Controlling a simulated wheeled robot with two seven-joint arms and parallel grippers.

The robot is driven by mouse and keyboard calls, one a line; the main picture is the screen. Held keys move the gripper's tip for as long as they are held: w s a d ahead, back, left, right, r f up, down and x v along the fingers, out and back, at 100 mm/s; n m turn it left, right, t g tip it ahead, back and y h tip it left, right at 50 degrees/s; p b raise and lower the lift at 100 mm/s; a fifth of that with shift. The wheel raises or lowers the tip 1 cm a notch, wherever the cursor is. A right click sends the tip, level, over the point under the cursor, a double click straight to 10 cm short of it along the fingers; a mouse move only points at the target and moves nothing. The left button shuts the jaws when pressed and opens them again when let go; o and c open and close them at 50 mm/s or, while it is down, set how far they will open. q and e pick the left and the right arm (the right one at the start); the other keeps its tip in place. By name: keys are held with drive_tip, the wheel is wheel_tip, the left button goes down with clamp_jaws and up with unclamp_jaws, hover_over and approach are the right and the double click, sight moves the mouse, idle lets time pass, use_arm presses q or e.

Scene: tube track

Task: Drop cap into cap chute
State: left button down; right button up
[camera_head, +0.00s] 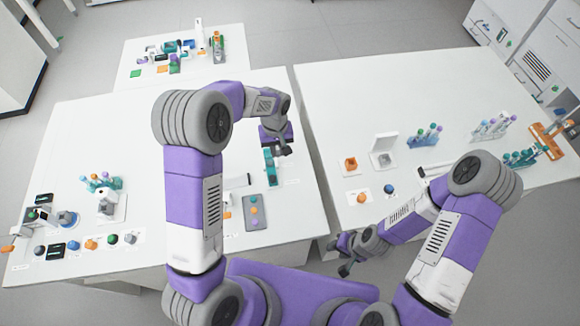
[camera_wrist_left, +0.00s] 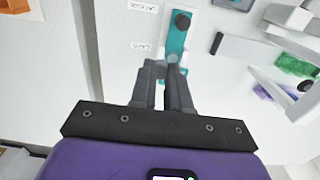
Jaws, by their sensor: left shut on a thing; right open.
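My left gripper (camera_head: 283,150) is over the left table, and its fingers show close together in the left wrist view (camera_wrist_left: 167,68). They are shut on a small grey-blue piece, likely a cap (camera_wrist_left: 172,59), which is mostly hidden. A teal upright strip (camera_wrist_left: 174,38) with a dark round spot lies just beyond the fingertips; it also shows in the head view (camera_head: 268,165). I cannot tell whether this strip is the cap chute. My right gripper (camera_head: 340,258) is open and empty, low by the front edge of the right table.
Several loose caps (camera_head: 90,244) and a tube rack (camera_head: 92,180) are at the far left.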

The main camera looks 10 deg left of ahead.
use_arm(q)
drive_tip(key=w+a+r, duration=0.1)
drive_tip(key=a+r, duration=0.2)
drive_tip(key=a, duration=0.1)
drive_tip(key=shift+w+d+f+b, duration=0.15)
drive_tip(key=shift+f+b, duration=0.75)
drive_tip(key=shift+f, duration=0.45)
drive_tip(key=shift+s+d+f+b, duration=0.1)
drive_tip(key=shift+f+b, duration=0.75)
drive_tip(key=shift+f, duration=0.45)
drive_tip(key=shift+w+r, duration=0.1)
drive_tip(key=shift+r, duration=0.05)
drive_tip(key=shift+f, duration=0.25)
drive_tip(key=c, duration=1)
unclamp_jaws()
